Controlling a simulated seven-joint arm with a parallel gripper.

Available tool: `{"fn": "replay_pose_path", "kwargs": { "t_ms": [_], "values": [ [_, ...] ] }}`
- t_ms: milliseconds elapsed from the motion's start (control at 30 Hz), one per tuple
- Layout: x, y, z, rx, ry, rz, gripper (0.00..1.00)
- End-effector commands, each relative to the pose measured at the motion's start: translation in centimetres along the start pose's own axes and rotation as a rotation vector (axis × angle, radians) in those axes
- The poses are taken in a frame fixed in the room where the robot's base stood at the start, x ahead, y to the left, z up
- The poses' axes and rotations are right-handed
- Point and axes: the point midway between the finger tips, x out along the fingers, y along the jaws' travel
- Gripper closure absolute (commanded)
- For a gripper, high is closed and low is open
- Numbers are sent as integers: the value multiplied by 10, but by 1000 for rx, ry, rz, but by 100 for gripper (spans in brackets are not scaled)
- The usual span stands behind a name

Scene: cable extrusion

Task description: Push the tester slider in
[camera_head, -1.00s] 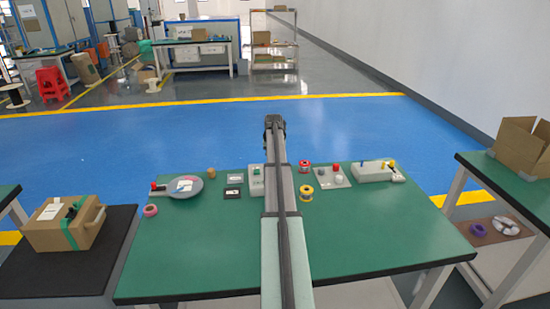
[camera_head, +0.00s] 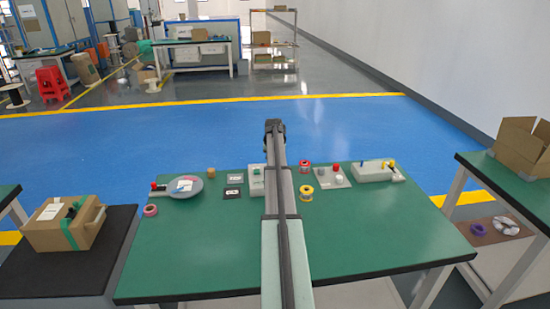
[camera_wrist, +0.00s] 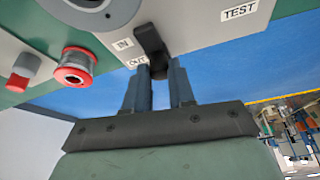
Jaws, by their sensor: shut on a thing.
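The tester (camera_wrist: 205,22) is a light grey box with a TEST label, filling the top of the wrist view. Its black slider (camera_wrist: 148,38) stands out beside the IN and OUT labels. My gripper (camera_wrist: 161,68) is shut on the slider's lower end, with one finger on each side. The OUT label is partly covered by a finger. In the head view, a grey box with a green button, seemingly the tester (camera_head: 256,182), stands at the table's back edge, partly behind my arm. My gripper and the slider are hidden there.
The table's front is clear.

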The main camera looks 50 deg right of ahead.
Motion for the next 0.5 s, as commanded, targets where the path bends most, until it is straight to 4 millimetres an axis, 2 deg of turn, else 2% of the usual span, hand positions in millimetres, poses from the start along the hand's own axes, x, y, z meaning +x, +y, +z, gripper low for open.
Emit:
{"fn": "replay_pose_path", "kwargs": {
  "t_ms": [33,133,500],
  "values": [
    [0,0,0,0,0,0,91],
    [0,0,0,0,0,0,100],
    [0,0,0,0,0,0,100]
  ]
}}
